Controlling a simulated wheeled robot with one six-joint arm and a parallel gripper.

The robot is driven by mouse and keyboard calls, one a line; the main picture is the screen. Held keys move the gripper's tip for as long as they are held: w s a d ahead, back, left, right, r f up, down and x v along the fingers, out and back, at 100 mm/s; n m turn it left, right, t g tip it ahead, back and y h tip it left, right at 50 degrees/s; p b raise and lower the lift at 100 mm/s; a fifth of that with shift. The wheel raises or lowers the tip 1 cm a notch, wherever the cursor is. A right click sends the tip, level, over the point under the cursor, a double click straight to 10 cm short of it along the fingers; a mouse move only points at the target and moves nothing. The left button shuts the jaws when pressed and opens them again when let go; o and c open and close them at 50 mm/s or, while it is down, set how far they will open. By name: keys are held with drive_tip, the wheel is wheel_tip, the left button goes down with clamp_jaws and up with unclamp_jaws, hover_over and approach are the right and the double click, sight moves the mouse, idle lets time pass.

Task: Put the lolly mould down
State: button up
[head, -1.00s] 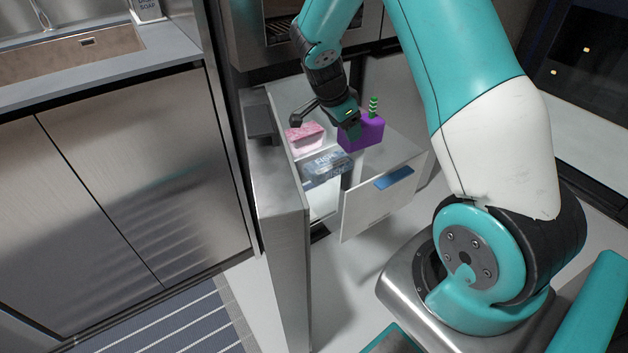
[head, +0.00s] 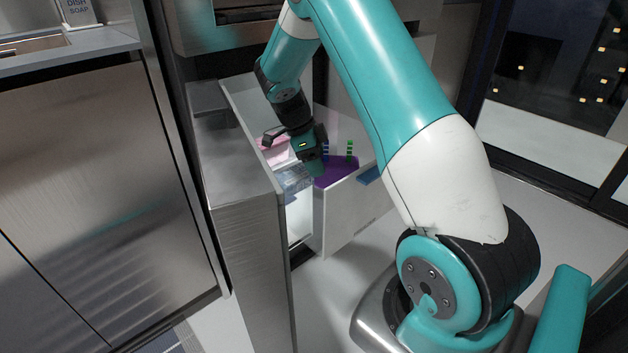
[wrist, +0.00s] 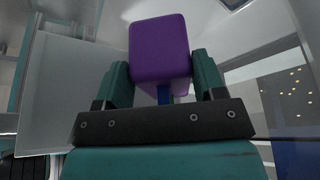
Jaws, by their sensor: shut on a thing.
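The lolly mould is a purple block (head: 338,171) with green and blue ridged sticks standing up from it. In the head view it is at the front right of the open drawer (head: 340,220), partly behind the drawer's front panel. My gripper (head: 318,166) is at its left end, shut on it. In the wrist view the mould (wrist: 160,48) sits between my two fingers (wrist: 162,85). Whether its underside touches the drawer floor is hidden.
A pink packet (head: 272,153) and a clear labelled pack (head: 293,180) lie in the drawer left of the mould. A blue handle piece (head: 368,175) is on the drawer front. A steel panel (head: 240,180) stands close on the left.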

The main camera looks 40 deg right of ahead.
drive_tip(key=shift+f+b, duration=0.7)
drive_tip(key=shift+f, duration=1.65)
drive_tip(key=shift+f, duration=0.15)
drive_tip(key=o, duration=1.1)
drive_tip(key=shift+c, duration=0.2)
drive_tip(key=p+v, duration=0.2)
drive_tip(key=v, duration=0.5)
drive_tip(key=shift+r, duration=0.35)
